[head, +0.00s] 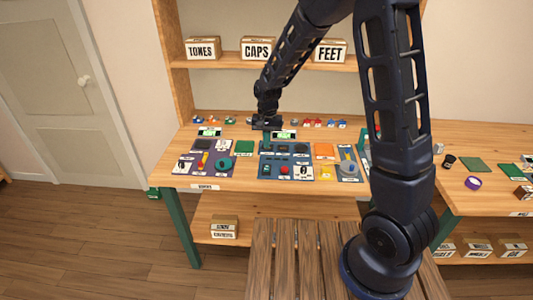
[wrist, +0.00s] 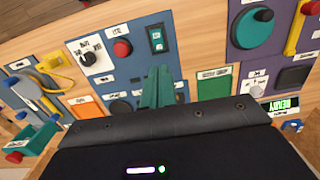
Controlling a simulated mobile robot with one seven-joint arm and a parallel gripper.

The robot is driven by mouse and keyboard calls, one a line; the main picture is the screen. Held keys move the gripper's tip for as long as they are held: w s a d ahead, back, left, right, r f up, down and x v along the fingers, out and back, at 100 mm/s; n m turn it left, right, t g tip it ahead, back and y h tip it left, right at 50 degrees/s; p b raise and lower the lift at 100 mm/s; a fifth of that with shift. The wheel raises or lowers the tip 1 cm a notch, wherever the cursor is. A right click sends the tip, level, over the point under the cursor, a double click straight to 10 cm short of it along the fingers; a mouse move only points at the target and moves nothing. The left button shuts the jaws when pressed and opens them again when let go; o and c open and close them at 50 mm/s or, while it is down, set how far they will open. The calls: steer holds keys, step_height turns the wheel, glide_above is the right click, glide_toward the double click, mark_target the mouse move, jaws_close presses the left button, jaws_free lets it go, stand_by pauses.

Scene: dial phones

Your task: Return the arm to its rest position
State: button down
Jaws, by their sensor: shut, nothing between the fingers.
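My gripper (head: 266,124) hangs over the back part of the wooden workbench (head: 232,181), near a small lit display (head: 285,135). My dark arm reaches out from the right foreground, bends high up and comes down to the bench. In the wrist view my gripper's green fingers (wrist: 158,88) are together with nothing between them. They point at a blue panel (wrist: 185,45) with a knob and a red button (wrist: 122,48). The arm hides part of the bench's right side.
Boxes marked TONES (head: 202,48), CAPS (head: 256,50) and FEET (head: 330,51) stand on the shelf above. Small coloured parts line the bench's back. A second bench (head: 467,198) is at the right. A slatted wooden surface (head: 290,262) is in front. Open floor lies left.

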steer(key=s+d+r+t, duration=0.1)
steer(key=s+d+r, duration=0.1)
steer(key=d+r, duration=0.8)
steer(key=s+d+r+t, duration=0.2)
steer(key=d+r, duration=0.8)
steer(key=s+d+r+t, duration=0.1)
steer(key=s+d+r, duration=0.1)
steer(key=s+d, duration=0.4)
steer(key=s+d+r+t, duration=0.1)
steer(key=s+d+r, duration=0.2)
steer(key=s+d, duration=0.4)
steer(key=shift+s+d+r, duration=0.15)
steer(key=shift+s+d, duration=0.15)
steer(key=shift+s, duration=0.9)
stand_by(0.8)
